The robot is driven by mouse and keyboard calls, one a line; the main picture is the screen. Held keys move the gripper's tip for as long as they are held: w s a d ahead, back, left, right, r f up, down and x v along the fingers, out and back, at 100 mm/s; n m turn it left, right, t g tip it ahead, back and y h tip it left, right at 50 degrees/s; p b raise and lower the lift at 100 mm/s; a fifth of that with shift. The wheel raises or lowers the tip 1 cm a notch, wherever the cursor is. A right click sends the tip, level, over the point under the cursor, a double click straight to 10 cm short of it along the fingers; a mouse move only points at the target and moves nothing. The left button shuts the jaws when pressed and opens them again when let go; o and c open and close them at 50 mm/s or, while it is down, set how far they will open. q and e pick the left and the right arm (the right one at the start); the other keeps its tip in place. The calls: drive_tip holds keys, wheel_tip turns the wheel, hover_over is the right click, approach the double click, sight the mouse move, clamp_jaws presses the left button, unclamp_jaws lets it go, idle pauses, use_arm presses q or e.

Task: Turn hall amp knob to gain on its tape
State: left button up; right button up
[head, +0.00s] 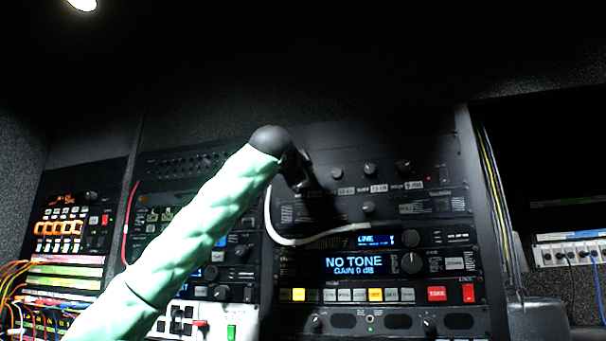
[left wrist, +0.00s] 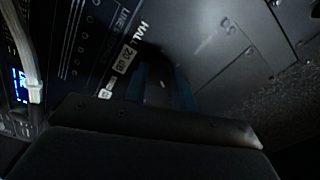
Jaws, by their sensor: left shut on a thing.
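The hall amp knob is mostly hidden in dark shadow between the fingers of my left gripper (head: 300,178). In the left wrist view the gripper's bluish fingers (left wrist: 163,88) are closed around that spot on the panel. A "HALL" marking (left wrist: 144,27) and a white tape (left wrist: 126,60) reading about "20 dB" are beside the fingers. The knob's pointer cannot be made out. In the head view the gripper is at the left end of a knob row on the upper rack panel (head: 430,150). My right gripper is not in view.
Neighbouring knobs (head: 369,170) with small tapes continue to the right in the same row. A white cable (head: 290,241) loops below the gripper. A display (head: 354,264) below reads "NO TONE GAIN 0 dB". Coloured buttons (head: 375,295) line the unit under it.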

use_arm(q)
drive_tip(key=shift+f+m, duration=0.1)
drive_tip(key=shift+m, duration=0.6)
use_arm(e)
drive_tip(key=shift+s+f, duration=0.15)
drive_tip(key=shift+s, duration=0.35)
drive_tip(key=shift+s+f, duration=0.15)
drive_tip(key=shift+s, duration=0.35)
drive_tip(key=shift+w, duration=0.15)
use_arm(q)
drive_tip(key=o, duration=1)
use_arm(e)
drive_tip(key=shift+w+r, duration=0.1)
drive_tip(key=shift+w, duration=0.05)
use_arm(q)
drive_tip(key=shift+s, duration=0.15)
drive_tip(key=b+v, duration=0.3)
drive_tip(key=v, duration=0.4)
drive_tip(key=shift+s+b, duration=0.25)
drive_tip(key=shift+b, duration=0.15)
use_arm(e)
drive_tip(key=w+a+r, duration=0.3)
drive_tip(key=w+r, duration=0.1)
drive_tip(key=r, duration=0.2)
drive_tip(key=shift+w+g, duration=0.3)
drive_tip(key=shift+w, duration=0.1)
